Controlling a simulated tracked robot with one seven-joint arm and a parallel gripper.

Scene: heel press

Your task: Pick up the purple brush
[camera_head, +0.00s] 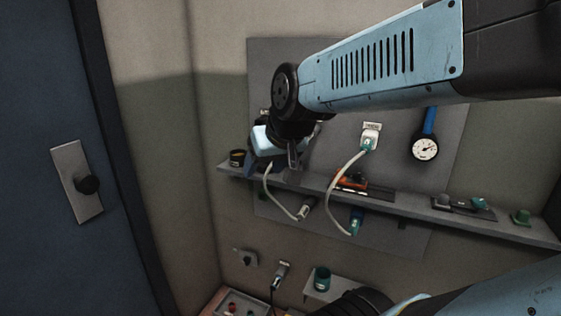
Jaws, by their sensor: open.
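I cannot make out a purple brush in the head view. My gripper (286,163) is at the left part of the grey wall shelf, in front of it in the picture. It points down and its jaws are open. I see nothing held between them. My wrist and fingers hide part of the shelf and the wall panel behind them. A small dark cup (237,159) stands at the shelf's left end, left of my gripper.
The grey shelf (405,207) holds an orange-and-black tool (352,182) and small green-grey parts (521,217). White cables (339,180) hang across its edge. A round gauge (425,148) hangs above. Below are a teal cup (321,278) and a tray (240,303). A blue door (45,110) stands left.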

